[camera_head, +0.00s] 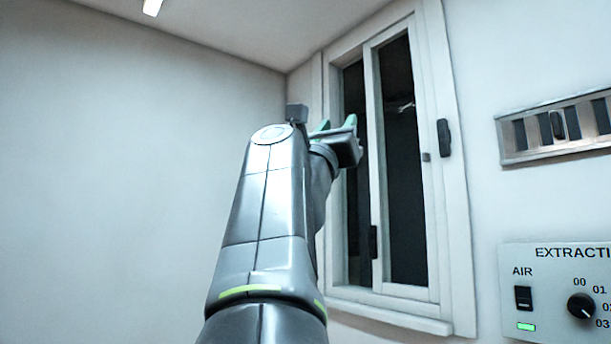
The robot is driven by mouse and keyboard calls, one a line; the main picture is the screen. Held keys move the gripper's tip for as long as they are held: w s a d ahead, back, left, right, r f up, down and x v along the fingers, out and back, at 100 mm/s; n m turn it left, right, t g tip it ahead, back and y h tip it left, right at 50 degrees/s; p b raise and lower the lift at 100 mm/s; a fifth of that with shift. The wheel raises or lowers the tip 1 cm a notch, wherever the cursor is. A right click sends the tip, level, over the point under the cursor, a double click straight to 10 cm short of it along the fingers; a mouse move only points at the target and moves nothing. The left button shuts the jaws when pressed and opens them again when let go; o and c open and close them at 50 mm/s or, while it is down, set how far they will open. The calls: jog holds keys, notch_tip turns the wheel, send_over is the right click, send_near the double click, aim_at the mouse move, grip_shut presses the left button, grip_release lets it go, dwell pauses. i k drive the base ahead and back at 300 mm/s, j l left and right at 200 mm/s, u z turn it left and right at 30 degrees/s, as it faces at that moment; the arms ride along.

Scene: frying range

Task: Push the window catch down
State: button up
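The white-framed sliding window (432,200) is right of centre, with dark panes. A black upright catch-like piece (443,138) sits on its right frame, with a small grey block (426,157) just left of it. Another black piece (373,242) is low on the middle upright. I cannot tell for sure which is the catch. My gripper (337,124) is raised in front of the window's left side, left of the upper black piece and apart from it. Its two green-tipped fingers stand apart with nothing visible between them. My arm hides part of the window's left frame.
An extraction panel (550,285) with an AIR switch (523,298) and a black knob (581,305) is on the wall at lower right. Above it is a metal slotted vent (540,132) with a dark tab. The left wall is bare.

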aim_at(444, 139)
jog(key=i+l+z, duration=0.2)
jog(key=i+z, duration=0.6)
jog(key=i, duration=0.2)
